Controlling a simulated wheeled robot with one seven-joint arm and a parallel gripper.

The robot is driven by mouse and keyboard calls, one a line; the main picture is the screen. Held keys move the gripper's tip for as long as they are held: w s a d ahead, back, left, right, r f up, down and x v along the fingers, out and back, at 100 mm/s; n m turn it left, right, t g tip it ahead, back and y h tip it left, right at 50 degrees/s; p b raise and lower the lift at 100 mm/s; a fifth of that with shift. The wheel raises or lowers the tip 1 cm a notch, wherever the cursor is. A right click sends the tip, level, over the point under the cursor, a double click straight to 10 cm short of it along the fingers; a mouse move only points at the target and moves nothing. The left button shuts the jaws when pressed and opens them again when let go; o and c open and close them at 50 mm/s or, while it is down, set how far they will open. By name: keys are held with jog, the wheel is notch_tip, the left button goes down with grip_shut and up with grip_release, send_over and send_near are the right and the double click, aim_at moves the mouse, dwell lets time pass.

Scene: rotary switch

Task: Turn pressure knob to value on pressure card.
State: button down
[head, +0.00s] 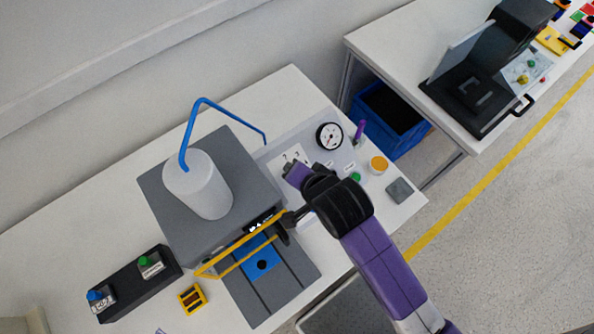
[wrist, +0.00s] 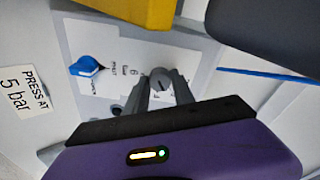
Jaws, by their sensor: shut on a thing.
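The pressure card (wrist: 25,91) is a white label at the left of the wrist view and reads "PRESS AT 5 bar". A round grey knob (wrist: 160,79) with a slot mark sits on a pale plate with printed marks. My gripper (wrist: 163,88) has its two grey fingers on either side of this knob and is shut on it. In the head view my gripper (head: 288,169) reaches over the panel and hides the knob. A dial gauge (head: 329,136) with a white face is just beyond it; I cannot read its value.
A blue knob (wrist: 87,66) stands left of the grey one. A grey press (head: 200,235) with a white cylinder and yellow guard bars is close on the left. A green button (head: 355,177) and an orange-yellow round part (head: 378,164) lie to the right.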

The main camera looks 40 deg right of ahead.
jog(key=c, duration=1.1)
grip_release()
jog(key=shift+o, duration=0.2)
jog(key=d+b+v, duration=0.1)
jog(key=v, duration=0.6)
jog(key=shift+s+a+r, duration=0.3)
jog(key=shift+a, duration=0.2)
